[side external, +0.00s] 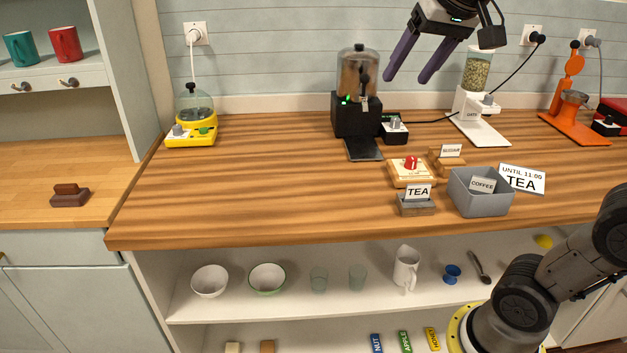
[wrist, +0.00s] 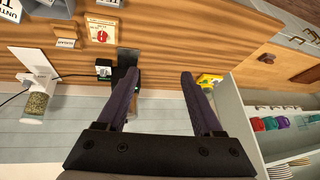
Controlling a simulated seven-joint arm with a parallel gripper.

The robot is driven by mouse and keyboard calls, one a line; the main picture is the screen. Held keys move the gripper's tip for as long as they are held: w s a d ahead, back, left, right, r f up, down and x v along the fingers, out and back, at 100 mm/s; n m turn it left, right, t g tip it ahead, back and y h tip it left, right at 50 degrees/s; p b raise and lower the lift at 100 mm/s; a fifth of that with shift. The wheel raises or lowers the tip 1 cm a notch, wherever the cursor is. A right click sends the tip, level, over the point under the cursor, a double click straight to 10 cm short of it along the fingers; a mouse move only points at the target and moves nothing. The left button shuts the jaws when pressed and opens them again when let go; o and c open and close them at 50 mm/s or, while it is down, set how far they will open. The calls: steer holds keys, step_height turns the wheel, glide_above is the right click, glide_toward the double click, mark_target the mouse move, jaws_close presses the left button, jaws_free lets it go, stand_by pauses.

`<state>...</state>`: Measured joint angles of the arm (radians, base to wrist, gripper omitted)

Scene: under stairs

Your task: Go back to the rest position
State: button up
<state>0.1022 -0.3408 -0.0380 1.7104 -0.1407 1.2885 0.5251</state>
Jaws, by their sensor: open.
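My gripper (side external: 410,68) hangs high above the back of the wooden counter (side external: 270,195), to the right of the black dispenser (side external: 356,112) in the side view. Its two purple fingers are spread apart with nothing between them. In the wrist view, the open gripper (wrist: 160,80) points out over the counter, and the black dispenser is partly hidden behind the finger on the left. My gripper touches nothing that I can see.
A yellow machine (side external: 193,118), a white grain dispenser (side external: 476,110) and an orange press (side external: 573,100) stand along the back. A TEA sign holder (side external: 416,203) and a grey bin (side external: 480,198) with a COFFEE card sit near the front. The counter's left half is mostly clear.

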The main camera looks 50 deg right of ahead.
steer(key=s+a+f+n, duration=0.2)
steer(key=s+f, duration=0.1)
steer(key=f, duration=0.3)
steer(key=s+a+f+n+y, duration=0.1)
steer(key=s+a+f+n, duration=0.1)
steer(key=s+f, duration=0.2)
steer(key=s+a+f+n+y, duration=0.1)
steer(key=s+f+n, duration=0.2)
steer(key=f, duration=0.6)
steer(key=shift+s+a+f, duration=0.15)
steer(key=shift+s+a, duration=0.25)
steer(key=shift+s, duration=0.25)
stand_by(0.5)
